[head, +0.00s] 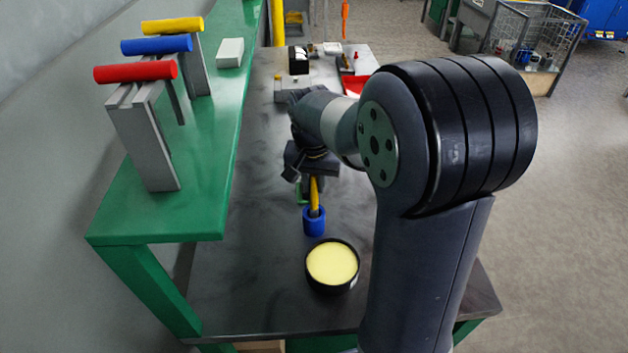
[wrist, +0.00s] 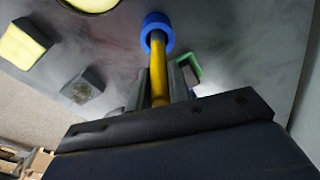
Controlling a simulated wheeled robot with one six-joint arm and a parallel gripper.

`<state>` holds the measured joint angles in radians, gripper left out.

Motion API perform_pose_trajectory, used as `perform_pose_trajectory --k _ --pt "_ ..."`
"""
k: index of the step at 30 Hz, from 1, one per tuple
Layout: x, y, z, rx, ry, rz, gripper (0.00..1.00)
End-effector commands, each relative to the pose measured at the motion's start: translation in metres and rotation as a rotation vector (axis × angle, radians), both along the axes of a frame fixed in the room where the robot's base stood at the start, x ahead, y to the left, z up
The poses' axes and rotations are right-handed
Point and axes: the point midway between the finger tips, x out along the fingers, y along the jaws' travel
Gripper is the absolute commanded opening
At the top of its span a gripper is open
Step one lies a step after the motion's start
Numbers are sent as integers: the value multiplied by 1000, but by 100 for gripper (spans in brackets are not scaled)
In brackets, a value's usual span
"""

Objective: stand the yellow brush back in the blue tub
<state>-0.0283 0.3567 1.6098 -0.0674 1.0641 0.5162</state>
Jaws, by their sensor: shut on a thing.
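The yellow brush (head: 314,193) stands roughly upright, its lower end at the mouth of the blue tub (head: 314,222) on the dark bench. In the wrist view the yellow brush (wrist: 159,75) runs from between my fingers to the blue tub (wrist: 157,27), and its far end lies within the tub's ring. Whether it touches the bottom is hidden. My gripper (wrist: 162,82) is shut on the brush, above the tub. In the head view my gripper (head: 312,172) is partly hidden by my own wrist.
A round black tin with pale yellow contents (head: 332,264) stands just in front of the tub. A green piece (wrist: 187,70) is close beside my fingers. The green shelf (head: 215,140) with red, blue and yellow-handled tools rises at the left. Small items (head: 298,60) stand at the bench's far end.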

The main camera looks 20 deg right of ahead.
Motion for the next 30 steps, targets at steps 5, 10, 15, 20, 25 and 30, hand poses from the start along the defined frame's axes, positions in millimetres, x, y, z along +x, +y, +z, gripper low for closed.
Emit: perform_pose_trajectory --k 5,10,15,20,25,30 --pt "0 0 -6 0 0 0 0" --pt "0 0 -10 0 1 0 0" --pt "0 0 -14 0 1 0 0" --pt "0 0 -18 0 1 0 0" --pt "0 0 -19 0 1 0 24" --pt "0 0 -19 0 1 0 38"
